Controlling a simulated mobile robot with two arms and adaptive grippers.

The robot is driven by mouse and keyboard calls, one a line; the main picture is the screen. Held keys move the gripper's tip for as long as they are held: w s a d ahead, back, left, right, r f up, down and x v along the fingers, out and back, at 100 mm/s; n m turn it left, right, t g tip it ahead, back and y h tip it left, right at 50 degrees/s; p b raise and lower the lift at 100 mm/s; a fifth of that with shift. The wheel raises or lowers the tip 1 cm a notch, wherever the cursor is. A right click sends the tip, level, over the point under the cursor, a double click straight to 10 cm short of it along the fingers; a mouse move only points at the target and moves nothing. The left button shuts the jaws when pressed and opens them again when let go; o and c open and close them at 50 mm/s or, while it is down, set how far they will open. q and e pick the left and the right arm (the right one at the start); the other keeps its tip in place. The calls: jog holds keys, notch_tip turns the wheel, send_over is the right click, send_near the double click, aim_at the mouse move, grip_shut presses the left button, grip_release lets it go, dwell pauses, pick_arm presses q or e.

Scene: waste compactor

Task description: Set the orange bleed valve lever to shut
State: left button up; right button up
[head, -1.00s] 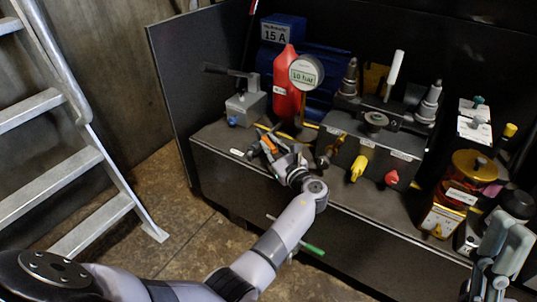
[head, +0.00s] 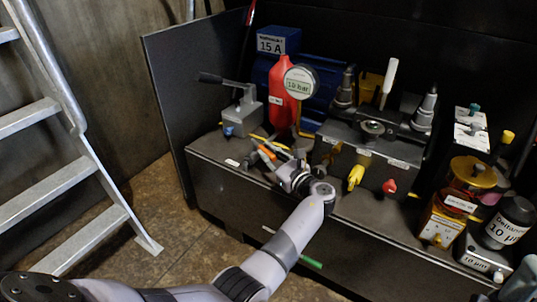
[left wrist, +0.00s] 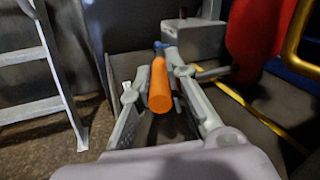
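The orange lever (left wrist: 160,85) points its rounded end toward the camera in the left wrist view, between the two fingers of my left gripper (left wrist: 158,78). The fingers lie close on either side of it; I cannot tell whether both touch it. In the head view the orange lever (head: 266,152) shows at the left end of the dark bench, with my left gripper (head: 268,160) around it. The lever's pivot is largely hidden. Only a pale grey part of my right gripper (head: 522,280) shows in the bottom right corner, and its fingers are unclear.
A hand pump with a lever (head: 240,108), a red bottle (head: 287,88) and a 10 bar gauge (head: 302,80) stand behind the left gripper. Yellow (head: 356,177) and red (head: 389,186) knobs lie to its right. A ladder (head: 75,170) stands at the left.

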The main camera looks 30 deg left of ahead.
aim_at(269, 152)
pick_arm(q)
jog(key=o, duration=0.4)
jog(key=shift+o, duration=0.2)
jog(key=shift+r, duration=0.1)
notch_tip(269, 152, up, 10)
jog(key=shift+f, duration=0.1)
dwell(0.3)
